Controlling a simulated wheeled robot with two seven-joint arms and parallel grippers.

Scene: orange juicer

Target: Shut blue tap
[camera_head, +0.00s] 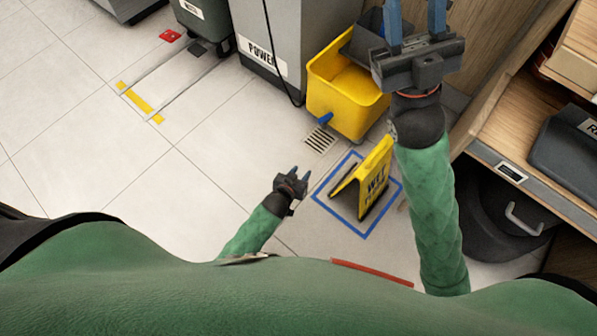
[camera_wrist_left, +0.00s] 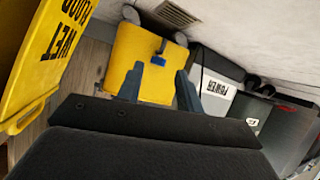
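The blue tap (camera_head: 325,119) sticks out from the lower front of the yellow bucket (camera_head: 345,98), above a floor drain. In the left wrist view the tap (camera_wrist_left: 160,56) stands out from the yellow bucket wall (camera_wrist_left: 130,58), ahead of and between my fingertips. My left gripper (camera_head: 299,171) is open and empty, low over the floor, apart from the tap and nearer to me. Its two fingers also show in the left wrist view (camera_wrist_left: 160,80). My right gripper (camera_head: 415,14) is open and empty, raised high beside the bucket. I cannot tell whether the tap is open.
A yellow wet-floor sign (camera_head: 374,178) stands inside a blue floor outline (camera_head: 365,235), right of my left gripper. The drain (camera_head: 320,138) lies below the tap. A grey POWER cabinet (camera_head: 268,40) stands left of the bucket. A wooden counter (camera_head: 500,125) is at right.

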